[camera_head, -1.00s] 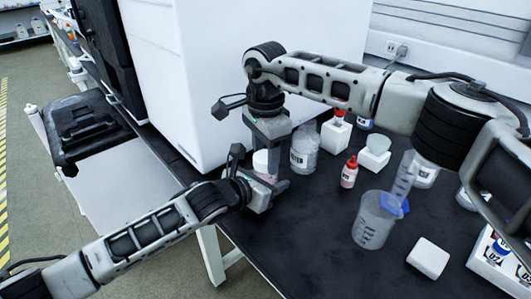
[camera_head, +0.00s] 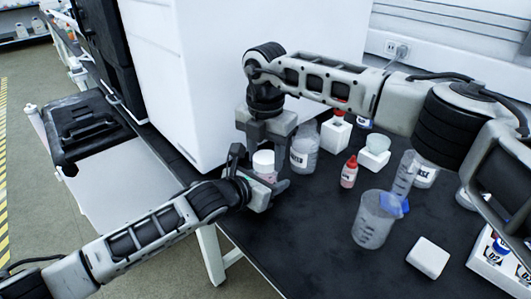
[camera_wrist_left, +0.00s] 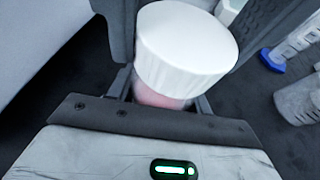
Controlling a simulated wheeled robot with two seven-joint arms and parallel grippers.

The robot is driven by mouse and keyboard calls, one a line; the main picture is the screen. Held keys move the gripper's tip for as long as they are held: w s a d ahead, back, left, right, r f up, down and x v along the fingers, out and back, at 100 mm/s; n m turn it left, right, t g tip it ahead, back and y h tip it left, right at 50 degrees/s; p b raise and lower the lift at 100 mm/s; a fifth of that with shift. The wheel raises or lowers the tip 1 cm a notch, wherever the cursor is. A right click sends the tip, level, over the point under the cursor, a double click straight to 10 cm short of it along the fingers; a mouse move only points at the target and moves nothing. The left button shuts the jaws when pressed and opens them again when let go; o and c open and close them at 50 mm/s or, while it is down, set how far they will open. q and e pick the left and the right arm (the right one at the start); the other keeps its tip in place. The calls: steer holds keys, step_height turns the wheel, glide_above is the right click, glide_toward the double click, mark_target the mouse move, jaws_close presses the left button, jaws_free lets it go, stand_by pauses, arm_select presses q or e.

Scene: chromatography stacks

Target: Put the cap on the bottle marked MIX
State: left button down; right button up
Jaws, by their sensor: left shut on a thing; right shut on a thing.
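A white cap (camera_head: 263,158) sits on top of a bottle with pinkish contents (camera_head: 266,176) near the white machine. In the left wrist view the cap (camera_wrist_left: 185,45) is large and looks level on the bottle (camera_wrist_left: 158,97); I cannot tell whether it is fully seated. My left gripper (camera_head: 262,185) is shut on the bottle from the side. My right gripper (camera_head: 265,160) comes down from above, its fingers on either side of the cap, shut on it. The bottle's marking is hidden.
A clear labelled bottle (camera_head: 304,150) stands just right of the grippers. A small red-capped bottle (camera_head: 349,172), a beaker (camera_head: 375,220) and a white block (camera_head: 428,257) stand further right. The white machine (camera_head: 195,80) rises close behind. The dark front tabletop (camera_head: 300,240) is clear.

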steer(key=m, duration=1.2)
steer(key=o, duration=1.1)
steer(key=shift+o, duration=0.2)
steer(key=shift+r, duration=0.1)
step_height(320, 180, up, 12)
arm_select(q)
steer(key=c, duration=0.6)
jaws_free()
steer(key=shift+o, duration=0.2)
